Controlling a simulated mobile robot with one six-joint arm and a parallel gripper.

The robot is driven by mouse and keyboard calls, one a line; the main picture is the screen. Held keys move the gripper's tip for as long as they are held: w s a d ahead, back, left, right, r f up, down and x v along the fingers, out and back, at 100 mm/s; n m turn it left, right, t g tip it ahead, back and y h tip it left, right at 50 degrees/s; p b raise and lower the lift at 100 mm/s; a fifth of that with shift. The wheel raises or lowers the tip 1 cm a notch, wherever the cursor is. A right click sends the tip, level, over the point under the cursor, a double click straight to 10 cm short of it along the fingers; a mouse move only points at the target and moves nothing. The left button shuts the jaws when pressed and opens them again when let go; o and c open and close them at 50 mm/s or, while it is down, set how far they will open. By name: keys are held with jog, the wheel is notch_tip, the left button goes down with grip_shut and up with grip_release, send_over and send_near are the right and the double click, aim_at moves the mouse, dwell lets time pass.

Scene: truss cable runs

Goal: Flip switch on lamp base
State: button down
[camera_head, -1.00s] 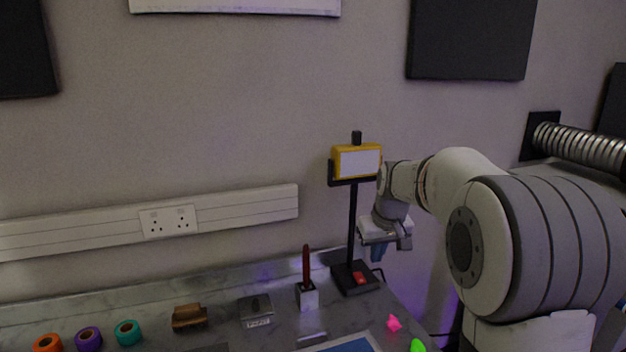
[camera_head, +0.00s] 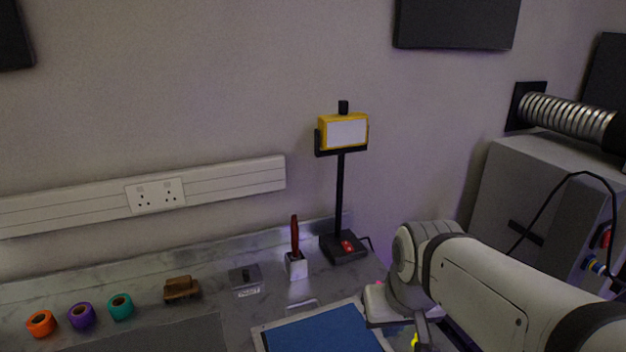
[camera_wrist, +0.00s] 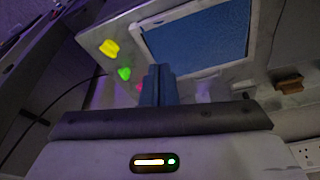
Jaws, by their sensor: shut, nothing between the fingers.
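The lamp (camera_head: 340,190) stands upright at the back right of the worktop, with a yellow-framed head (camera_head: 343,132) on a black post. Its black base (camera_head: 343,254) carries a red switch (camera_head: 347,245), in plain view. Whether the lamp is lit is unclear; its white panel looks dull. My gripper is low at the right edge of the worktop, in front and right of the base and apart from it. Its fingertips are hard to make out in the head view. In the wrist view my gripper (camera_wrist: 158,72) has its blue fingers together and empty. I cannot make out the lamp there.
A white pot with a red-handled tool (camera_head: 296,264) stands just left of the base. A blue-lined tray (camera_head: 325,330) lies in front. Tape rolls (camera_head: 81,316), a brown block (camera_head: 182,289) and a grey box (camera_head: 245,278) are further left. Yellow (camera_wrist: 110,48) and green (camera_wrist: 124,73) pieces lie beside the tray.

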jog(key=w+r, duration=0.3)
jog(key=w, duration=0.9)
jog(key=n+y+p, duration=0.1)
jog(key=n+p, duration=0.2)
send_over(343, 244)
jog(key=s+d, duration=0.1)
jog(key=s, duration=0.3)
notch_tip(343, 244, down, 8)
jog(key=shift+t, duration=0.4)
jog(key=p+x, duration=0.4)
jog(key=x, duration=0.7)
jog(key=shift+s+f, duration=0.1)
jog(key=shift+f, duration=0.85)
